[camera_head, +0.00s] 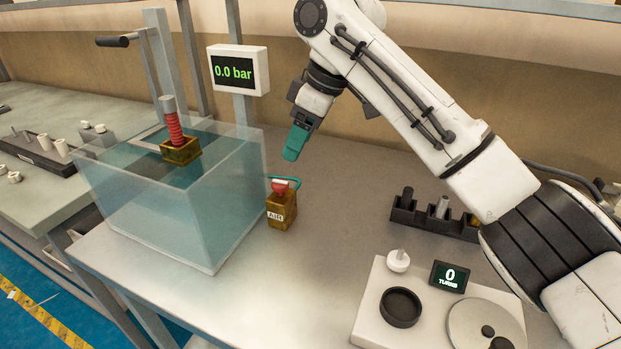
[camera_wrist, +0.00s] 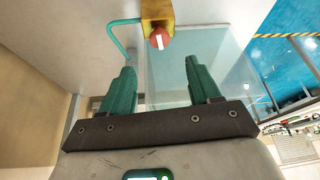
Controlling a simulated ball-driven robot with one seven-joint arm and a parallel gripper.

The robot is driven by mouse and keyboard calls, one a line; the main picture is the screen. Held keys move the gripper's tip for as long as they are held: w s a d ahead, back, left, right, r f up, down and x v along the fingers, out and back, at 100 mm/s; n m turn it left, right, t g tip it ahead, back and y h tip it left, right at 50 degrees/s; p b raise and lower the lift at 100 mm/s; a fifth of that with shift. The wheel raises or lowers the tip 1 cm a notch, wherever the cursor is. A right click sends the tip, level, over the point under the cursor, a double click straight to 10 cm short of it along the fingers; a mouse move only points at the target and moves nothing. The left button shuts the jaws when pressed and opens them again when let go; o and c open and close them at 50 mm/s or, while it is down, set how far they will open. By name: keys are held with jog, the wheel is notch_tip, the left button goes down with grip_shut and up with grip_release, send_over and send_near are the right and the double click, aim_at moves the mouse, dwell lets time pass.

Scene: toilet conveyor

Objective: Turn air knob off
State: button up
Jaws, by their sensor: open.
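The air knob (camera_head: 281,187) is red with a white mark and sits on top of a brass block labelled AIR (camera_head: 281,208). A teal tube runs from the block. In the wrist view the knob (camera_wrist: 160,38) shows its white bar, beyond and between my fingertips. My gripper (camera_head: 295,143) has teal fingers and is above the knob, apart from it. In the wrist view my gripper (camera_wrist: 157,70) is open and empty. The pressure display (camera_head: 234,70) reads 0.0 bar in green.
A clear water tank (camera_head: 215,215) stands left of the knob, with a brass block and red spring (camera_head: 176,140) at it. A dark rack (camera_head: 433,217) and a white station with a 0 TURNS display (camera_head: 449,277) are at the right. The table between is clear.

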aim_at(280, 181)
jog(key=x, duration=1)
jog(key=shift+a+b, duration=0.1)
jog(key=shift+b, duration=0.2)
jog(key=c, duration=1)
jog(key=shift+s+r+m+p, duration=0.15)
jog(key=shift+m+p, duration=0.35)
jog(key=shift+p, duration=0.4)
jog(key=shift+m+t, duration=0.3)
jog(key=o, duration=1)
